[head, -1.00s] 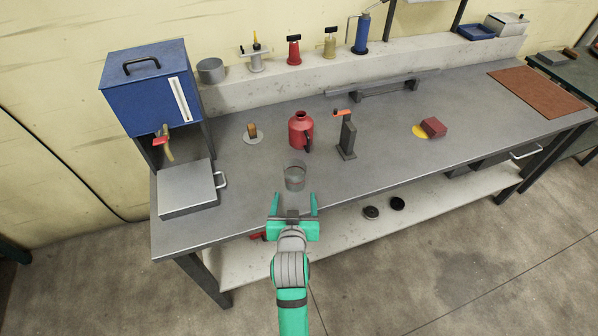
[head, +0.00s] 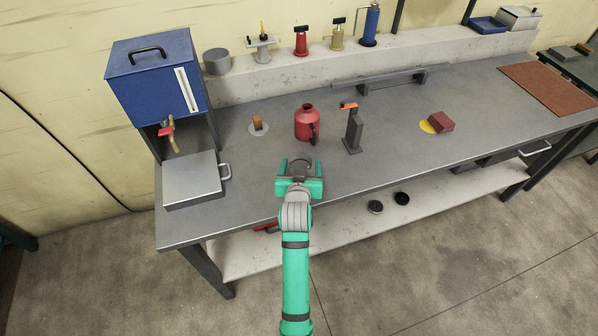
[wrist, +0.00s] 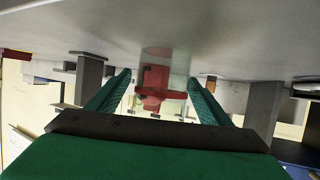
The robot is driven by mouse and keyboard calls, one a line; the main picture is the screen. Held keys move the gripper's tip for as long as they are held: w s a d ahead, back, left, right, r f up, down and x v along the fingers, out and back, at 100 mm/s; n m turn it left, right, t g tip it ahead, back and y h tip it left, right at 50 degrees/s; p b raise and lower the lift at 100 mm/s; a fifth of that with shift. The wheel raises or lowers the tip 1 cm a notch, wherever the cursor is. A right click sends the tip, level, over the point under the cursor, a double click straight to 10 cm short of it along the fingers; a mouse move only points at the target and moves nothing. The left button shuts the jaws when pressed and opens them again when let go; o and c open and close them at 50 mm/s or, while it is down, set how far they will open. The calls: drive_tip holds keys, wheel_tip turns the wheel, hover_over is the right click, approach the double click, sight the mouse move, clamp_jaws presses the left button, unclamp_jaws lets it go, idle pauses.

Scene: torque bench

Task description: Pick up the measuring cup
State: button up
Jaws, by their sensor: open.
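The measuring cup (head: 299,165) is a clear, see-through cup on the grey bench; in the head view my gripper hides most of it. My gripper (head: 300,163) is low over the bench, pointing toward the back, with its fingers open on the left and right of the cup. In the wrist view the cup (wrist: 166,62) shows faintly between the open green fingers of my gripper (wrist: 160,78), with red seen through it. I cannot tell whether the fingers touch it.
A red can (head: 306,124) stands just behind the cup. A dark upright post with an orange top (head: 353,133) is to the right. A metal box (head: 192,179) with a handle lies to the left. A small brush-like item (head: 258,124) sits behind left.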

drive_tip(key=shift+x, duration=1.05)
drive_tip(key=shift+w+a, duration=0.15)
drive_tip(key=shift+a, duration=0.2)
drive_tip(key=shift+d, duration=0.3)
drive_tip(key=c, duration=0.3)
drive_tip(key=shift+d, duration=0.25)
drive_tip(key=c, duration=0.8)
drive_tip(key=shift+a, duration=0.15)
drive_tip(key=shift+c, duration=0.2)
drive_tip(key=shift+a+r, duration=0.1)
